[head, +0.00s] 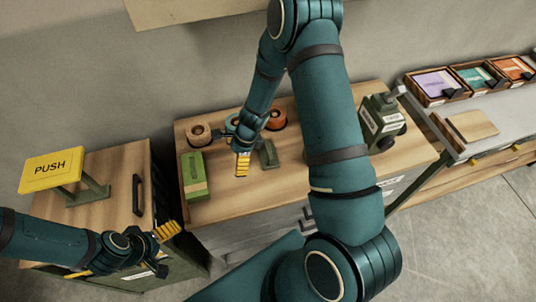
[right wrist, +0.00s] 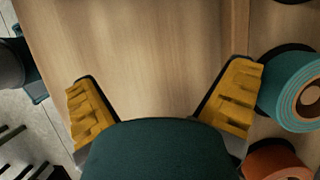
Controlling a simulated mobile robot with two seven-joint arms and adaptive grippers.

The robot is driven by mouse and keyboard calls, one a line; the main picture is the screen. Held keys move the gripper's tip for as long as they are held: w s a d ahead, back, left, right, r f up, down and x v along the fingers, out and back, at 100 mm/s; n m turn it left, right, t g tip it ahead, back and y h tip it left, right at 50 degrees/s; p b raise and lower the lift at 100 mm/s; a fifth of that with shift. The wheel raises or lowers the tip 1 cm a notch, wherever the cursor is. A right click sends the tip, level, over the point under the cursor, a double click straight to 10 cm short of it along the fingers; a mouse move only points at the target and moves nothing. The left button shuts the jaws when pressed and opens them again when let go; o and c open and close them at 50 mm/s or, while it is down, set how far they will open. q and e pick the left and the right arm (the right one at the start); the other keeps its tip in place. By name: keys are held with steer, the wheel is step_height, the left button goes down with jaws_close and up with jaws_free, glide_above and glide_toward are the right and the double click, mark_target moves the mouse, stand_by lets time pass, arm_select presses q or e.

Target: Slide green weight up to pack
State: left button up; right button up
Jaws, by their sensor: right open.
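A green block with a pale band (head: 194,176), which looks like the pack, lies near the table's left edge in the head view. A small dark green piece (head: 268,154), possibly the green weight, stands just right of my right gripper (head: 242,164). My right gripper is low over the wood, right of the banded block. In the right wrist view its yellow fingers (right wrist: 165,98) are spread, with bare wood between the tips. Neither green item is clear there. My left gripper (head: 166,232) is at lower left by the drawer cabinet; its jaw opening is unclear.
Tape rolls stand at the back: tan (head: 198,133), teal (right wrist: 295,90) and orange (head: 277,118). A green labelled device (head: 382,122) stands at right. A yellow PUSH sign (head: 52,169) is at left. Bare wood (head: 222,180) lies between the banded block and my right gripper.

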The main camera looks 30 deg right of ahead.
mark_target(200, 168)
steer(key=shift+a, duration=0.1)
steer(key=shift+w+a+p, duration=0.35)
steer(key=shift+w+a, duration=0.25)
steer(key=shift+a, duration=1.2)
steer(key=shift+w+a+p, duration=0.35)
steer(key=shift+w+a, duration=0.2)
steer(key=shift+a, duration=1.3)
steer(key=shift+w+a+p, duration=0.35)
steer(key=shift+w+a, duration=0.25)
steer(key=shift+a, duration=1.2)
steer(key=w+a, duration=0.4)
steer(key=a, duration=1)
steer(key=shift+w, duration=0.2)
steer(key=shift+d, duration=0.1)
stand_by(0.5)
